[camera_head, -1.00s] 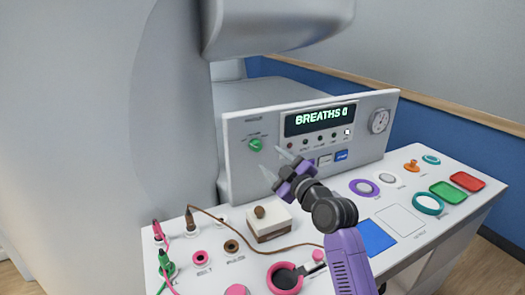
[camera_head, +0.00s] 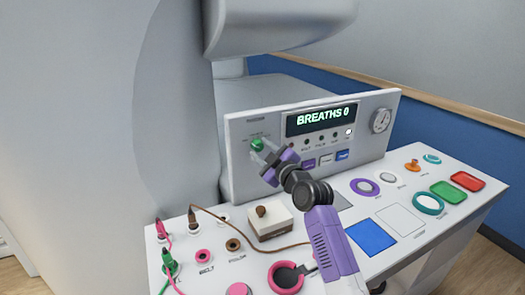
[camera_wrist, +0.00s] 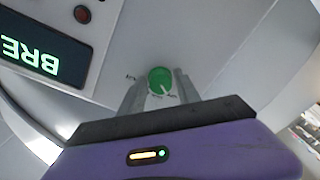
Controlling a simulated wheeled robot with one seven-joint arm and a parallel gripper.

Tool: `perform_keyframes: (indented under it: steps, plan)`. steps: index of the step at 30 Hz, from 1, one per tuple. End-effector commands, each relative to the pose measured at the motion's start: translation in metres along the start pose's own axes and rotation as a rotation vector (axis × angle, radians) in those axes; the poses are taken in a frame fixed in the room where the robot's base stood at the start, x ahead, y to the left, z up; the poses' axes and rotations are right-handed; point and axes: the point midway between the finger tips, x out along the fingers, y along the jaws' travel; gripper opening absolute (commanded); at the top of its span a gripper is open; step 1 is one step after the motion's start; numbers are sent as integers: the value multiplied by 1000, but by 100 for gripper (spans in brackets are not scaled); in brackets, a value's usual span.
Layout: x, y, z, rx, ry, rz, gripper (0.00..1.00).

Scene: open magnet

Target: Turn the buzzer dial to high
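The buzzer dial is a round green knob (camera_head: 257,145) on the left of the upright console panel (camera_head: 238,172). In the wrist view the green knob (camera_wrist: 160,80) shows a white pointer line aimed down and slightly right, with small labels around it too small to read surely. My gripper (camera_head: 262,152) is at the dial, its purple body just right of and below it. In the wrist view my gripper's fingers (camera_wrist: 158,92) are apart, one on each side of the knob. I cannot tell whether they touch it.
The panel's display (camera_head: 321,118) reads "BREATHS 0", with small lights and buttons below. A gauge (camera_head: 380,121) is at the right. A white and brown box (camera_head: 269,220), cables, rings and coloured trays cover the desk below. The large grey machine (camera_head: 165,100) stands left.

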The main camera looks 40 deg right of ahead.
Motion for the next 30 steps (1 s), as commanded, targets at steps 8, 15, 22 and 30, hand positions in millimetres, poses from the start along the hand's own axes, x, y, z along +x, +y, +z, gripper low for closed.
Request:
perform_keyframes:
  steps: [8, 15, 22, 30]
  plan:
    - [0, 0, 0, 0, 0, 0, 0]
    - [0, -1, 1, 33, 1, 1, 0]
    - [0, -3, 1, 154, 7, 5, 0]
    - [0, -4, 1, 393, 17, 13, 0]
